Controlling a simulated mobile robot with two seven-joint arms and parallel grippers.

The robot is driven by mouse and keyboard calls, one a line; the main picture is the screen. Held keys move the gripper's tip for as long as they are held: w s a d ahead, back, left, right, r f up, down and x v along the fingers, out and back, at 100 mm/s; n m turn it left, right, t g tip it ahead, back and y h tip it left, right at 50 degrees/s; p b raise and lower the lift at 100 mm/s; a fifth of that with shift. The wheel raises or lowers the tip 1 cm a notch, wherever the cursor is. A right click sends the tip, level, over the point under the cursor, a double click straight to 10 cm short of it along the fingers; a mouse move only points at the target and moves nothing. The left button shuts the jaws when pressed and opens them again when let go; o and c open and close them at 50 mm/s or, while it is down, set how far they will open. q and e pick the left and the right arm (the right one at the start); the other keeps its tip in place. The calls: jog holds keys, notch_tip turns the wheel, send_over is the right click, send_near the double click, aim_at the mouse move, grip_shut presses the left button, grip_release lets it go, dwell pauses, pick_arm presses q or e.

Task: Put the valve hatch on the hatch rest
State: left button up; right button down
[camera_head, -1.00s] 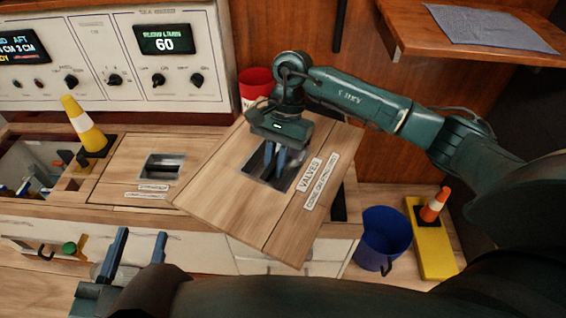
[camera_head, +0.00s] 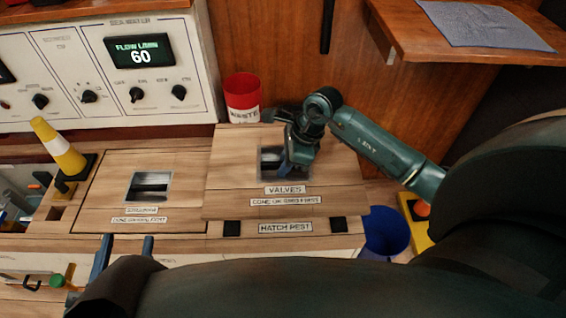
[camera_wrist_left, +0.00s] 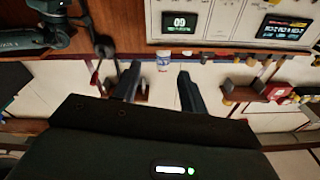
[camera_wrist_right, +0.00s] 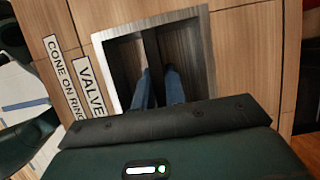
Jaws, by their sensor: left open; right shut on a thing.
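The valve hatch (camera_head: 235,185) is a square wooden panel with a recessed metal handle and a label reading VALVES. My right gripper (camera_head: 285,165) is shut on the handle in its recess; in the right wrist view the fingers (camera_wrist_right: 158,85) reach into the metal frame beside the dark bar. The hatch lies over most of the hatch rest (camera_head: 285,228), whose label and two dark pads show along the front edge. I cannot tell whether the hatch touches the rest. My left gripper (camera_head: 125,245) is open and empty at the front left; its fingers show in the left wrist view (camera_wrist_left: 157,88).
A second hatch (camera_head: 110,190) with a recessed handle lies to the left. A yellow cone (camera_head: 60,150) stands beyond it near an open compartment. A red waste bin (camera_head: 242,95) stands behind, a blue bucket (camera_head: 385,235) at right. A wooden shelf (camera_head: 400,40) juts out upper right.

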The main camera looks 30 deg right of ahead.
jog(key=shift+w+f, duration=0.1)
jog(key=shift+f, duration=0.65)
notch_tip(320, 180, down, 4)
jog(key=shift+f+b, duration=0.1)
jog(key=shift+b, duration=0.85)
pick_arm(q)
jog(key=shift+w+d, duration=0.15)
jog(key=shift+d, duration=0.05)
pick_arm(e)
jog(key=shift+f, duration=0.3)
jog(key=c, duration=1.9)
grip_release()
jog(key=shift+f, duration=0.25)
jog(key=o, duration=0.4)
pick_arm(q)
jog(key=shift+r+t+h, duration=0.1)
jog(key=shift+t+h, duration=0.2)
pick_arm(e)
jog(key=shift+o, duration=0.2)
jog(key=shift+r, duration=0.15)
